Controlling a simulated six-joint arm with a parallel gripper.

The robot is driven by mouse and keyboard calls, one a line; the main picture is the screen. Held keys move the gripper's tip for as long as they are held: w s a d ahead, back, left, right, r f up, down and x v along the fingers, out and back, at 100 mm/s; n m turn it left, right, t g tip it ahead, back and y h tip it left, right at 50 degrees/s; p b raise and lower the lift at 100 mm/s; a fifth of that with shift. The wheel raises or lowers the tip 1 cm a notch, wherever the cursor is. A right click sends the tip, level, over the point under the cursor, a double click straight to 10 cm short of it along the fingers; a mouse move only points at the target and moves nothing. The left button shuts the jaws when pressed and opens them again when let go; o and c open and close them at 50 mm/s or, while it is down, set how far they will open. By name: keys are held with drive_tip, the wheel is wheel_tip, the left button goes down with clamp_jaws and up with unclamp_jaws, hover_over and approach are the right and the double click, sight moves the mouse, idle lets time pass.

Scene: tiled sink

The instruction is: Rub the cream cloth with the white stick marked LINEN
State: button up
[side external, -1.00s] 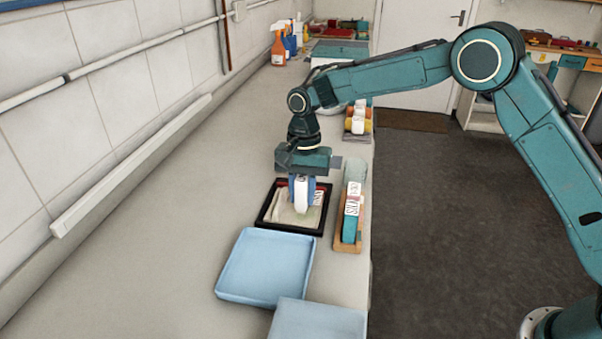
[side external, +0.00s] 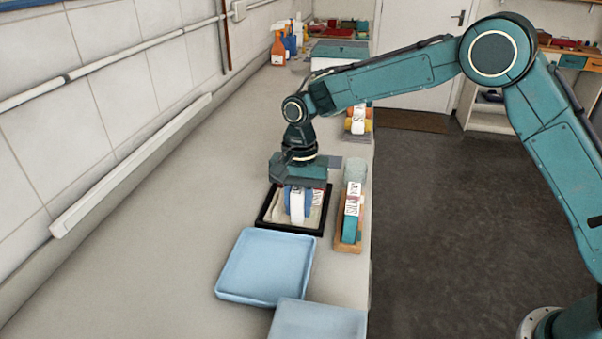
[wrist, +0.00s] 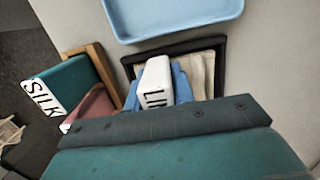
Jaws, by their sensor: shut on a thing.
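My gripper (side external: 298,200) is shut on the white stick (side external: 297,208), its blue fingers on either side of it. In the wrist view the white stick (wrist: 156,75) shows the start of a black label, "LI"; the rest is hidden by my gripper. The cream cloth (side external: 279,209) lies in a black-rimmed tray (side external: 291,231) under the stick. It also shows in the wrist view (wrist: 205,68), to the right of the stick. The stick's lower end is over the cloth; I cannot tell whether it touches.
A wooden holder (side external: 347,248) with a teal stick marked SILK (wrist: 62,80) and a pinkish one (wrist: 92,108) stands close right of the tray. A light blue tray (side external: 265,266) lies in front. The counter at left is clear.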

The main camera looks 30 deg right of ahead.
drive_tip(key=shift+s+a, duration=0.4)
drive_tip(key=shift+s, duration=0.05)
drive_tip(key=shift+w+d, duration=1.2)
drive_tip(key=shift+w, duration=0.05)
drive_tip(key=shift+w+d, duration=0.1)
drive_tip(key=shift+d, duration=0.05)
drive_tip(key=shift+w+d+f, duration=0.1)
drive_tip(key=shift+w+d, duration=1)
drive_tip(key=shift+s+d, duration=0.5)
drive_tip(key=shift+s, duration=0.05)
